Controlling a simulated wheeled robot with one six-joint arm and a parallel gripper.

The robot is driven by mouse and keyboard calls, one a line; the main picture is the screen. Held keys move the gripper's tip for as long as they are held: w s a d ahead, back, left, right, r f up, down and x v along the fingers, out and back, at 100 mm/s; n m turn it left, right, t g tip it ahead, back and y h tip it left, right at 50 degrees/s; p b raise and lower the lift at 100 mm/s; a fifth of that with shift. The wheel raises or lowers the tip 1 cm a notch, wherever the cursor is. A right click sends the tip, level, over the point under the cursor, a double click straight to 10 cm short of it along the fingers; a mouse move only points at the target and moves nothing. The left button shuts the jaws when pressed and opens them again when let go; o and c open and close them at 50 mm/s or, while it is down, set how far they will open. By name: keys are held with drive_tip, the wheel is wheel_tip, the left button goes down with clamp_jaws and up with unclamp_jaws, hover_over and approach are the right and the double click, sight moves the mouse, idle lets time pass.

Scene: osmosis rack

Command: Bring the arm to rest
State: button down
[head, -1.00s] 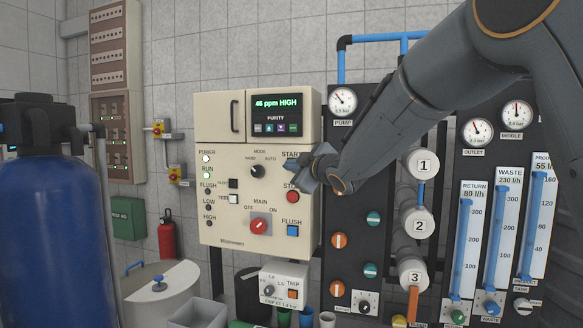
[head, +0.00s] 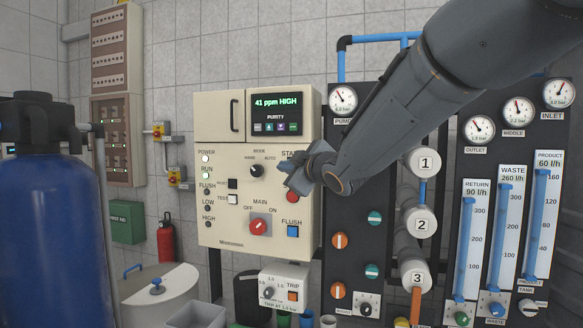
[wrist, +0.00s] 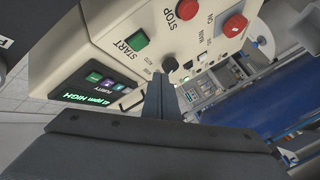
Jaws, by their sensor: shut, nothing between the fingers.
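My gripper (head: 291,172) is in front of the right side of the cream control panel (head: 222,215) in the head view. The green START button (wrist: 138,41) and the STOP button (wrist: 188,9) show clear of the fingers there. My forearm slants up to the top right of the head view. The purity display (head: 275,102) reads 41 ppm HIGH.
The dark rack panel (head: 355,235) with gauges, white numbered tubes (head: 420,222) and flow meters (head: 508,225) stands to the right, partly behind my arm. A blue tank (head: 50,230) stands at the left. A trip box (head: 284,289) sits below the panel.

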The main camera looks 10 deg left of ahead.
drive_tip(key=shift+f, duration=0.1)
idle(0.4)
drive_tip(key=s+d+f+m+g+h, duration=0.25)
drive_tip(key=d+f+m+h, duration=0.2)
drive_tip(key=d+f, duration=0.65)
drive_tip(key=s+d+f+m+g+h, duration=0.1)
drive_tip(key=s+d+f+m+h, duration=0.35)
drive_tip(key=d+f, duration=0.7)
drive_tip(key=s+d+f+m+g, duration=0.2)
drive_tip(key=s+f, duration=0.3)
drive_tip(key=s, duration=0.4)
drive_tip(key=s+d+f+m+g+h, duration=0.1)
drive_tip(key=s+d+f+m+g, duration=0.2)
drive_tip(key=s, duration=0.5)
drive_tip(key=s+d+f+m+g, duration=0.3)
drive_tip(key=s+d+f, duration=0.3)
drive_tip(key=s+f, duration=0.2)
drive_tip(key=shift+s+d+g+h, duration=0.25)
drive_tip(key=shift+s+g, duration=0.2)
drive_tip(key=shift+s, duration=0.4)
